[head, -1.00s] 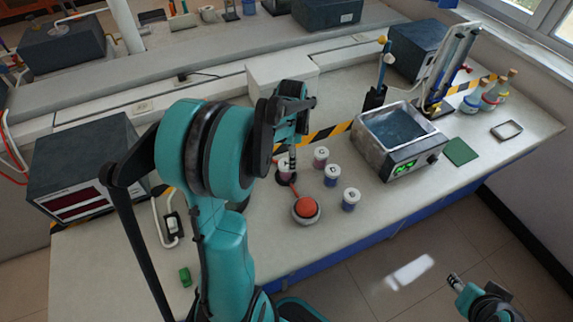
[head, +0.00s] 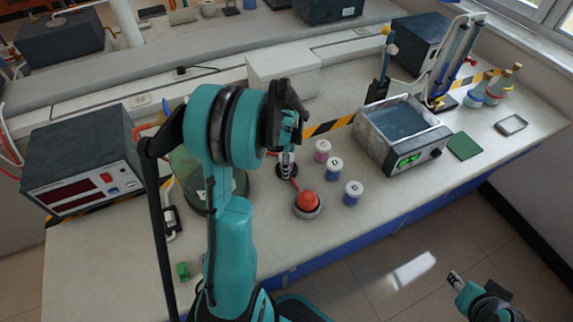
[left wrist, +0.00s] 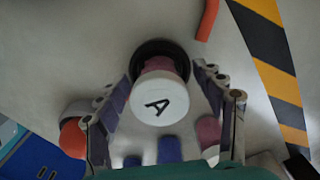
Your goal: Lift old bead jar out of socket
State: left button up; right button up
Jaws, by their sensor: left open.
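In the left wrist view the bead jar (left wrist: 157,98) has a white lid marked A and pink contents. Its lower end sits in a round black socket (left wrist: 160,48). My left gripper (left wrist: 165,115) is open, with a finger on each side of the jar; contact is not clear. In the head view my left gripper (head: 287,160) is directly over the socket (head: 287,172) and hides most of the jar. My right gripper (head: 456,279) is at the lower right, away from the bench; its opening is too small to tell.
Pink (head: 322,151) and blue (head: 334,168) lidded jars, plus another blue one (head: 353,193), stand right of the socket. A red dome on a grey base (head: 307,202) is in front. A metal bath (head: 402,135) stands farther right. The bench front has free room.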

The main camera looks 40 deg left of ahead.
pick_arm(q)
jog(key=c, duration=1.3)
jog(key=shift+r, duration=0.1)
jog(key=shift+c, duration=0.2)
